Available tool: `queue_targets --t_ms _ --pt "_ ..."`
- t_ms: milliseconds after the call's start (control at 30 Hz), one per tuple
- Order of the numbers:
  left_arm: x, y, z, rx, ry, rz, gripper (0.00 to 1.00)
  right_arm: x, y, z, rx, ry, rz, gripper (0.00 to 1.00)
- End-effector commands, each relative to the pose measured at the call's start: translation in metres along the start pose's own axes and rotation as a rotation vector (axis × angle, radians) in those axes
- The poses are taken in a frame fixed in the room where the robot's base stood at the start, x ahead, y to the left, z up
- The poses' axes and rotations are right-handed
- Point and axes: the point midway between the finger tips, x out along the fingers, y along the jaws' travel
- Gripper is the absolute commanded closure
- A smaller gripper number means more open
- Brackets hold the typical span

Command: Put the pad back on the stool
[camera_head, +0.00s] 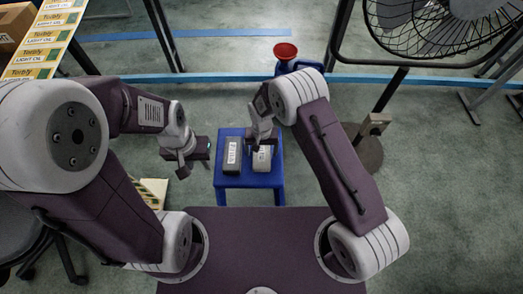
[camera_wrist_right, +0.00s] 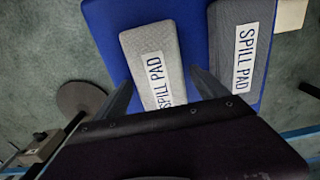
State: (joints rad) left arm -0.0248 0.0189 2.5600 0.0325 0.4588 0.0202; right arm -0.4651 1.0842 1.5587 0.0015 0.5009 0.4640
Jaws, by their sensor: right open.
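A blue stool (camera_head: 250,181) stands on the floor ahead of me. A dark grey spill pad (camera_head: 233,151) lies on its left half in the head view. A lighter grey spill pad (camera_head: 262,161) lies beside it on the right half. In the right wrist view, the light pad (camera_wrist_right: 150,50) and the dark pad (camera_wrist_right: 243,45) rest on the blue top with a gap between them. My right gripper (camera_wrist_right: 163,90) is open, with a finger on each side of the light pad's near end. My left gripper (camera_head: 186,163) hangs left of the stool, its jaws unclear.
A red funnel (camera_head: 286,52) on a blue can stands behind the stool. A large black fan (camera_head: 430,25) stands at the upper right. A shelf with yellow light oil boxes (camera_head: 45,40) is at the upper left.

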Motion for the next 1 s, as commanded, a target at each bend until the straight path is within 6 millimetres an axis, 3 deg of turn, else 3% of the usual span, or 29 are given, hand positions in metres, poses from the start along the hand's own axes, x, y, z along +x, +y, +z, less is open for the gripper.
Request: queue_targets --t_ms 400,600,900,1000 --pt "-0.037 0.001 -0.004 0.000 0.000 0.000 0.64 -0.100 0.000 -0.001 0.000 0.002 -0.001 0.17" --pt "-0.041 0.001 -0.004 0.000 0.000 0.000 0.64 -0.118 0.000 0.000 0.000 0.000 0.000 0.17" --pt "-0.040 0.001 -0.004 0.000 0.000 0.000 0.64 -0.119 0.001 0.000 0.000 0.001 0.000 0.17" --pt "-0.040 0.001 -0.004 0.000 0.000 0.000 0.64 -0.135 0.017 0.002 0.007 0.010 -0.006 0.17"
